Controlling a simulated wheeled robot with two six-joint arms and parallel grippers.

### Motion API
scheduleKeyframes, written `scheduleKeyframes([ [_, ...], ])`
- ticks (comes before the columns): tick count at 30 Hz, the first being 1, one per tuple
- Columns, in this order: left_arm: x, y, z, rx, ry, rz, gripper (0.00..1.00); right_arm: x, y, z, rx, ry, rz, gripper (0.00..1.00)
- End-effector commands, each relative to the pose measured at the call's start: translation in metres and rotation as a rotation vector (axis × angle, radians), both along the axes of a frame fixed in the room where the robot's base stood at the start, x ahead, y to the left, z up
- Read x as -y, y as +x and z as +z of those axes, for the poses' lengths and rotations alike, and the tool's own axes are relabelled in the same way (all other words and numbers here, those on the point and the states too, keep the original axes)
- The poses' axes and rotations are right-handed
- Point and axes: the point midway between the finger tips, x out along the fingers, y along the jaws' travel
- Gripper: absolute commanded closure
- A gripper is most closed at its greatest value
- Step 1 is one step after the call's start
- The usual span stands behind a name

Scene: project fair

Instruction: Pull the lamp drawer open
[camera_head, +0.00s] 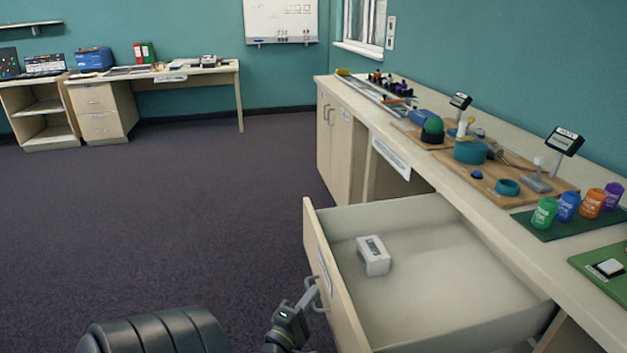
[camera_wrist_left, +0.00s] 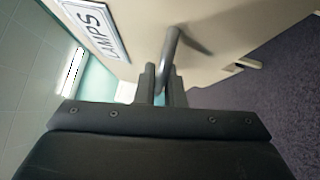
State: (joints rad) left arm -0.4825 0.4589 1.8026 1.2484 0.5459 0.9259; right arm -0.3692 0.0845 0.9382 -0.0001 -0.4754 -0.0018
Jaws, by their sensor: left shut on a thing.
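The lamp drawer (camera_head: 420,262) is pulled well out from under the long counter, its inside in plain view. A small white box (camera_head: 373,255) lies in it near the front panel. The front bears a label reading LAMPS (camera_wrist_left: 92,27) and a grey bar handle (camera_wrist_left: 170,52), which also shows in the head view (camera_head: 321,296). My left gripper (camera_head: 308,296) is shut on the handle; in the left wrist view its two fingers (camera_wrist_left: 161,85) stand on either side of the bar. My right gripper is in neither view.
The counter (camera_head: 450,175) runs along the right wall with wooden boards, devices and several coloured jars (camera_head: 567,207) on top. A desk (camera_head: 190,75) and shelf unit stand along the far wall. The dark carpet (camera_head: 190,220) left of the drawer is clear.

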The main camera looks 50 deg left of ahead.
Motion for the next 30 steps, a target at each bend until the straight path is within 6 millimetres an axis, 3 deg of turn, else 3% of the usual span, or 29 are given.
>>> scheduleKeyframes([
  [2,0.000,-0.001,-0.002,-0.006,-0.002,0.000,1.00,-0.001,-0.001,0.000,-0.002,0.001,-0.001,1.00],
  [3,0.000,-0.001,-0.002,-0.006,-0.002,0.000,0.88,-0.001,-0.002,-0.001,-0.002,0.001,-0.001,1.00],
  [8,0.000,0.000,-0.002,-0.004,-0.002,0.000,0.70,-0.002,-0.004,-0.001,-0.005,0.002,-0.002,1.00],
  [19,0.003,-0.006,-0.002,-0.002,-0.001,0.001,0.70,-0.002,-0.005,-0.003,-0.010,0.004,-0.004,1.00],
  [30,0.028,-0.067,-0.013,-0.004,-0.002,0.002,0.70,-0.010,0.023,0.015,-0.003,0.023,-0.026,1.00],
])
